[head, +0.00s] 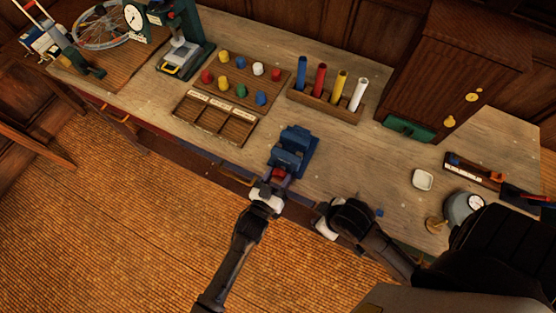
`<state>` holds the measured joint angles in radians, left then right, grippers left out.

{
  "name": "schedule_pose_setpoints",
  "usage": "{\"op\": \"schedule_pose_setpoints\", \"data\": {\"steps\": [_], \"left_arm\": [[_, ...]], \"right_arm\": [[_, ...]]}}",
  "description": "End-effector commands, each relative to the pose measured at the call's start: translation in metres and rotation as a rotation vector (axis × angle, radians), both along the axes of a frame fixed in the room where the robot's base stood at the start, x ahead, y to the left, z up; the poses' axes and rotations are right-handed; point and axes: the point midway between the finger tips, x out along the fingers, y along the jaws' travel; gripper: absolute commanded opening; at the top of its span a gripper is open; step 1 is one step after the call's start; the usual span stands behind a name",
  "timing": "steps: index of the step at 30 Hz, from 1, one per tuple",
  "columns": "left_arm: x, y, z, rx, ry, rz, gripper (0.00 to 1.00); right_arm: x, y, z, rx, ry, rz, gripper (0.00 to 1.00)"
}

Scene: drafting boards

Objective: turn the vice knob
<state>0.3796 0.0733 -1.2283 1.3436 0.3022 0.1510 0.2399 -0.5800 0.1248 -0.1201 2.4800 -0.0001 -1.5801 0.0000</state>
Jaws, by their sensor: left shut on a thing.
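The blue vice (291,150) sits at the front edge of the workbench, near the middle of the head view. Its red knob (279,174) faces the front of the bench. My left gripper (272,187) comes up from below and is shut on the knob; its fingers partly hide the knob. The knob's turn angle is too small to read. My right gripper (325,224) is to the right of the left one, at the bench's front edge and apart from the vice. Its fingertips are not clear enough to tell open from shut.
Behind the vice stand a rack of coloured tubes (326,103) and a board of coloured pegs (239,84). A sectioned wooden tray (214,118) is to the left. A wooden cabinet (446,75) and small white dish (422,180) are to the right. Bare bench lies between vice and dish.

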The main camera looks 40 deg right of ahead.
Motion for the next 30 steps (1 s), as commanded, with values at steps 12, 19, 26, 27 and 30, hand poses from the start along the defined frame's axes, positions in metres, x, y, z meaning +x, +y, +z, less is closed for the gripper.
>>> {"op": "schedule_pose_setpoints", "data": {"steps": [12, 19, 26, 27, 30], "left_arm": [[-0.001, -0.001, -0.001, -0.16, 0.363, -0.001, 0.26], [-0.002, -0.001, -0.001, -0.249, 0.562, -0.001, 0.26], [-0.002, -0.001, -0.001, -0.338, 0.762, 0.0, 0.26], [-0.002, -0.001, -0.001, -0.353, 0.796, 0.0, 0.26], [-0.002, -0.001, -0.001, -0.392, 0.884, 0.0, 0.26]], "right_arm": [[0.0, 0.0, -0.011, 0.0, 0.0, 0.0, 0.43], [0.0, 0.002, -0.019, 0.005, 0.0, -0.004, 0.43], [0.0, 0.003, -0.029, 0.009, 0.0, -0.005, 0.43], [0.0, 0.003, -0.031, 0.009, 0.0, -0.005, 0.43], [0.0, 0.003, -0.036, 0.008, 0.0, -0.006, 0.43]]}}
